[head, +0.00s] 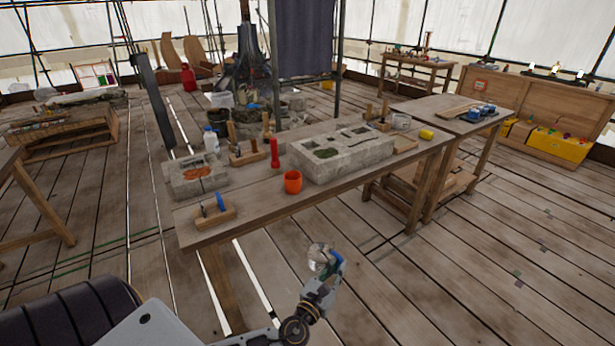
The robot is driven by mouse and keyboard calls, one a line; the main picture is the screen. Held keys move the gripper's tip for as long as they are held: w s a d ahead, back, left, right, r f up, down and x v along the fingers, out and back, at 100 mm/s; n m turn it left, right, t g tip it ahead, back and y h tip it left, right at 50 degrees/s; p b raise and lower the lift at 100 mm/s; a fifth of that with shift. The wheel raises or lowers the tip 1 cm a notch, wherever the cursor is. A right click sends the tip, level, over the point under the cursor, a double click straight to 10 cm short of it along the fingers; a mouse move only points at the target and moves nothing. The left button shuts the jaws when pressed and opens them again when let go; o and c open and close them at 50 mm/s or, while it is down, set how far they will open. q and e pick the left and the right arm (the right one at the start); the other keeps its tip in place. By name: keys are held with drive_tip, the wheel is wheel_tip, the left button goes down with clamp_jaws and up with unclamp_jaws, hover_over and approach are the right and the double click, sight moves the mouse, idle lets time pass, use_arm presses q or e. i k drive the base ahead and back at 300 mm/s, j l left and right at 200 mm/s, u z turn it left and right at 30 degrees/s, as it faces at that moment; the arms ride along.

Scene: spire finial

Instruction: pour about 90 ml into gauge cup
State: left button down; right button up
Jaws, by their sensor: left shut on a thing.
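My left gripper (328,271) is in the lower middle of the head view, in front of the workbench's near edge and over the floor. It is shut on a clear rounded vessel (319,253), held in the air apart from the bench. Blue shows beside the vessel; its contents are too small to make out. An orange cup (293,182) stands upright on the bench, in front of the stone block. A clear container (401,121) stands farther back right on the bench. I cannot tell which of these is the gauge cup. My right gripper is not in view.
The wooden bench (245,207) carries a large stone block (340,160), a smaller block (190,182), a red bottle (274,153), a white jug (210,140) and a small wooden rack (215,215). Bare bench top lies around the orange cup. The floor at right is clear.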

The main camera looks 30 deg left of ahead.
sight(293, 183)
drive_tip(key=j+z, duration=0.1)
drive_tip(key=z, duration=0.85)
drive_tip(key=k+z, duration=0.1)
drive_tip(key=z, duration=0.35)
drive_tip(key=k+j+z, duration=0.15)
drive_tip(key=z, duration=0.3)
drive_tip(key=k, duration=1.05)
drive_tip(key=k+j+u, duration=0.15)
drive_tip(key=k+u, duration=0.15)
drive_tip(key=k+j+u, duration=0.3)
drive_tip(key=k+l, duration=0.1)
drive_tip(key=k, duration=0.05)
